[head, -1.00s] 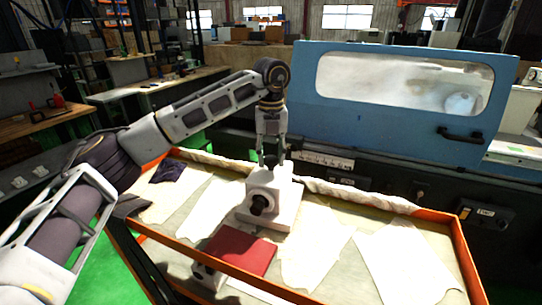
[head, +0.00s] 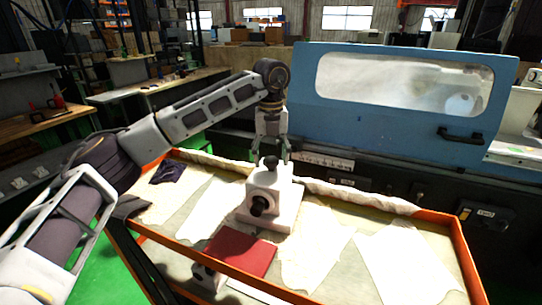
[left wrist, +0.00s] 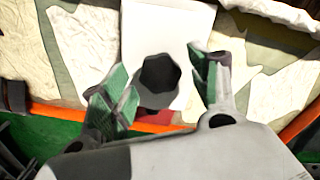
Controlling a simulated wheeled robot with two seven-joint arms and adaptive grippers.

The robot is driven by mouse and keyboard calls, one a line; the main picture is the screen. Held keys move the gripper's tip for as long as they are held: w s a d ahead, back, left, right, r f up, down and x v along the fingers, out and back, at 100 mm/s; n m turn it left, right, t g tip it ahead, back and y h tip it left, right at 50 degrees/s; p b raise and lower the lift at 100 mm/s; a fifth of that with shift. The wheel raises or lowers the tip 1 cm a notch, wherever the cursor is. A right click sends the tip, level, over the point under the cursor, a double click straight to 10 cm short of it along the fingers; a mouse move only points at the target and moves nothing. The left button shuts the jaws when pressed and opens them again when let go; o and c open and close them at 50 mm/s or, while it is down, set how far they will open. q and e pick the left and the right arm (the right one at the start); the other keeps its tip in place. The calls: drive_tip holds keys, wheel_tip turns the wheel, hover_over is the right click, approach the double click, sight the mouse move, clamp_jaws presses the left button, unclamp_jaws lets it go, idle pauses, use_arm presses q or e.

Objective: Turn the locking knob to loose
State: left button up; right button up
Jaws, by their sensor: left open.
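A white block-shaped fixture (head: 284,202) stands on the bench tray. I cannot read any lock marking on either knob. My left gripper (head: 271,157) points down over the top knob, with its fingers open on either side. In the left wrist view, the top knob (left wrist: 160,73) shows as a dark faceted cap between the spread green-padded fingers (left wrist: 160,85), with gaps on both sides. My right gripper is out of view.
A red book-like block (head: 240,250) lies in front of the fixture. The tray has an orange rim (head: 440,214) and holds crumpled pale sheets. A blue machine cover (head: 400,130) with a window and handle stands behind, right of my left arm.

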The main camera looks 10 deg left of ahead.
sight(271, 159)
use_arm(q)
wheel_tip(271, 159, up, 12)
idle(0.9)
idle(0.5)
